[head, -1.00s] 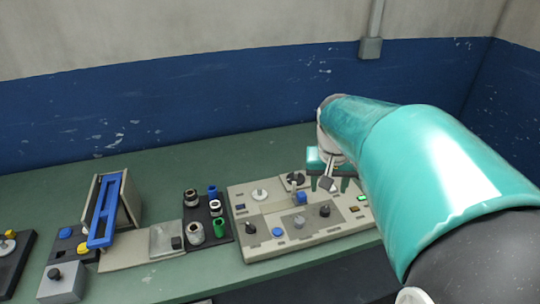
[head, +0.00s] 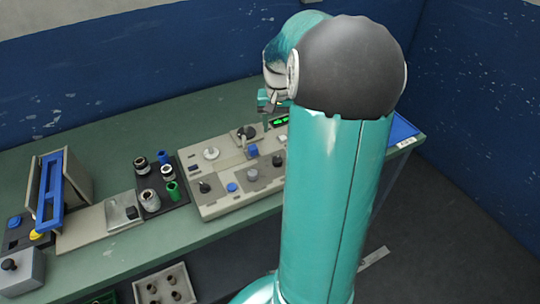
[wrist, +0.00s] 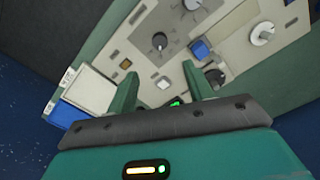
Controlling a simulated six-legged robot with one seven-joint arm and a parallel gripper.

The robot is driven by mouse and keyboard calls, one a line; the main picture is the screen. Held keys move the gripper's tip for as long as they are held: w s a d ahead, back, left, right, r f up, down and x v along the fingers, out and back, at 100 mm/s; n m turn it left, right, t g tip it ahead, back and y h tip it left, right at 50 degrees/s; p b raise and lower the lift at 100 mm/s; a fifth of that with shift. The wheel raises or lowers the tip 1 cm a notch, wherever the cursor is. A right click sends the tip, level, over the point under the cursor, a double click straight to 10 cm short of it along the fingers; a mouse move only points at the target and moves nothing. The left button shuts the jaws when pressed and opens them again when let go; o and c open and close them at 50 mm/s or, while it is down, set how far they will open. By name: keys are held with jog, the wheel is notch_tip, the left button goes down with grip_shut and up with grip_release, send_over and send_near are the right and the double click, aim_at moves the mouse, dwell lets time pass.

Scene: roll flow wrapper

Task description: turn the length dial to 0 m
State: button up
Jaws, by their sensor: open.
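The beige control panel (head: 222,208) on the green bench carries several dials; it also fills the upper part of the wrist view (wrist: 130,45). I cannot read which one is the length dial. A black round dial (head: 245,132) sits at the back, near my gripper (head: 269,104), and shows beside the right finger in the wrist view (wrist: 214,77). A white dial (head: 211,153) and black knobs (head: 277,160) are farther off. A green-lit display (wrist: 175,102) shows between the fingers. My gripper (wrist: 158,82) is open and empty, above the panel and apart from the dials.
Blue buttons (head: 252,152) and a grey knob (head: 252,175) stand among the dials. A black tray (head: 150,203) with several small cylinders lies left of the panel, beyond it a blue-framed stand (head: 50,188). My arm hides the panel's right part. A blue wall (head: 110,92) stands behind.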

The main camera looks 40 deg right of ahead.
aim_at(277, 159)
notch_tip(277, 159, down, 14)
jog(key=shift+r, duration=0.1)
jog(key=shift+d, duration=0.1)
dwell(0.4)
jog(key=c, duration=1)
